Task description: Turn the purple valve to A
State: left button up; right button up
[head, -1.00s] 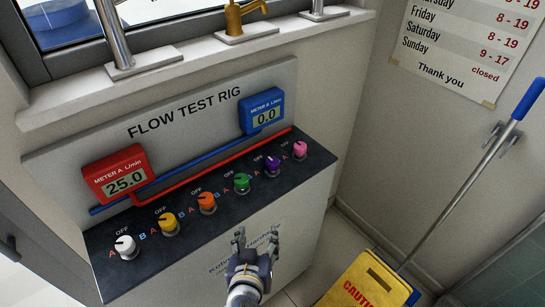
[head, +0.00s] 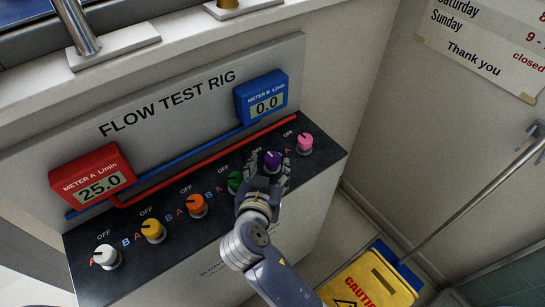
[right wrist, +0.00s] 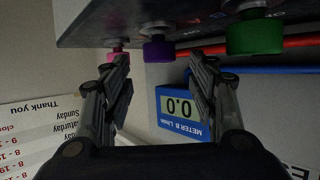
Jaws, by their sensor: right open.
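The purple valve (head: 272,160) is a round knob on the dark top of the flow test rig, between the green valve (head: 235,182) and the pink valve (head: 305,143). My right gripper (head: 267,170) is open at the purple valve, its fingers to either side in the head view. In the right wrist view, the purple valve (right wrist: 157,49) shows ahead between the open fingertips (right wrist: 160,63), with nothing held. The gripper hides part of the purple valve's surroundings, and I cannot tell its pointer direction. My left gripper is not in view.
Orange (head: 197,205), yellow (head: 153,230) and white (head: 106,256) valves stand to the left. Red meter A (head: 92,178) reads 25.0; blue meter B (head: 262,97) reads 0.0. A yellow caution mop bucket (head: 372,285) stands on the floor at right.

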aim_at(272, 158)
jog(key=b+x, duration=0.1)
jog(key=x, duration=0.3)
jog(key=shift+s+f, duration=0.1)
jog(key=shift+x, duration=1.15)
jog(key=shift+c, duration=1.1)
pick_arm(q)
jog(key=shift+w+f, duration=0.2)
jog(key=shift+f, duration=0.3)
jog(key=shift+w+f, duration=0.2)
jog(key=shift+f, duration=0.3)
pick_arm(e)
jog(key=c, duration=0.9)
